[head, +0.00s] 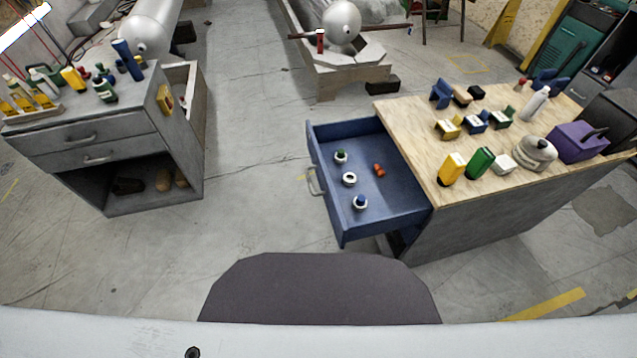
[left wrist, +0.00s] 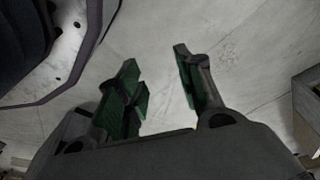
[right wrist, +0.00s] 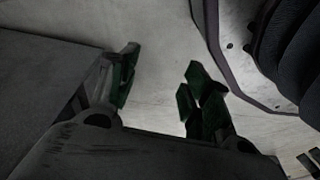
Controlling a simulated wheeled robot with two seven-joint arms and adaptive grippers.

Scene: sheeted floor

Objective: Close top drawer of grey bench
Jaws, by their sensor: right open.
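The grey bench (head: 480,215) with a wooden top stands at the right in the head view. Its blue top drawer (head: 395,205) is pulled out to the left, with a metal handle (head: 316,180) on its front. Several small items lie in the drawer, among them a white ring (head: 349,179) and an orange-red piece (head: 379,170). My left gripper (left wrist: 160,85) is open and empty above the floor in the left wrist view. My right gripper (right wrist: 160,80) is open and empty above the floor in the right wrist view. Neither gripper shows in the head view.
A second grey bench (head: 100,140) with two shut drawers and an open shelf stands at the left. Bottles (head: 453,168) and other items stand on the right bench's top. A wooden-framed structure (head: 345,85) is at the back. The floor (head: 255,150) between the benches is clear.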

